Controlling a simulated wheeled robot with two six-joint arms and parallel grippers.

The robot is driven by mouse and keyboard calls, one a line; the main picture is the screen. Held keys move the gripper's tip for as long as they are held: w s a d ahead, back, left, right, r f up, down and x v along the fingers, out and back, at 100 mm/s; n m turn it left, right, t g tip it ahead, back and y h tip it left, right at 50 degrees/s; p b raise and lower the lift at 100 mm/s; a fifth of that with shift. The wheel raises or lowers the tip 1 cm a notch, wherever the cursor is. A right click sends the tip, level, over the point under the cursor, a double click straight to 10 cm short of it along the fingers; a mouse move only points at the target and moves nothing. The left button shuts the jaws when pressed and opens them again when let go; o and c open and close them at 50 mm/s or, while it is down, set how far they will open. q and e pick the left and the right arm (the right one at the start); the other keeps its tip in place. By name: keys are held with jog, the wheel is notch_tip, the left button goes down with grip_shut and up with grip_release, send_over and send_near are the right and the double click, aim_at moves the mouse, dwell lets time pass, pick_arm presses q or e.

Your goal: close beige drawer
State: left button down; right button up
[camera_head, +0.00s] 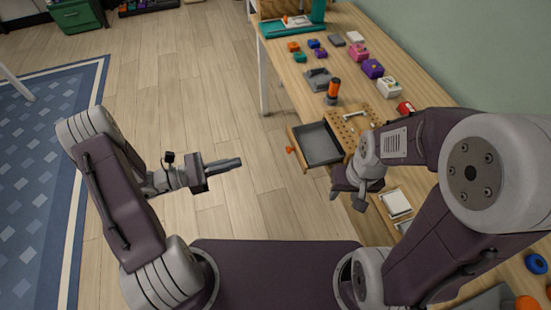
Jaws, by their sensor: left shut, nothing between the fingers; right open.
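The beige drawer (293,135) stands pulled out of a small wooden box with a pegboard-like top (352,125) on the workbench. Its grey inside looks empty, and an orange knob (290,150) sits on its front, facing left. My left gripper (239,162) is shut and empty, over the floor to the left of the drawer and apart from it. My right gripper (348,198) is open and empty, just on the near side of the drawer box. My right arm hides part of the box's near right side.
The wooden workbench (437,88) runs along the wall at the right. An orange-and-black tool (333,90), a grey tray (318,78) and several coloured blocks stand beyond the box. White-topped trays (396,203) lie nearer. The floor (200,90) left of the bench is clear.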

aim_at(287, 150)
pick_arm(q)
jog(key=x, duration=1.4)
jog(key=shift+s+b, duration=0.1)
jog(key=shift+b, duration=0.2)
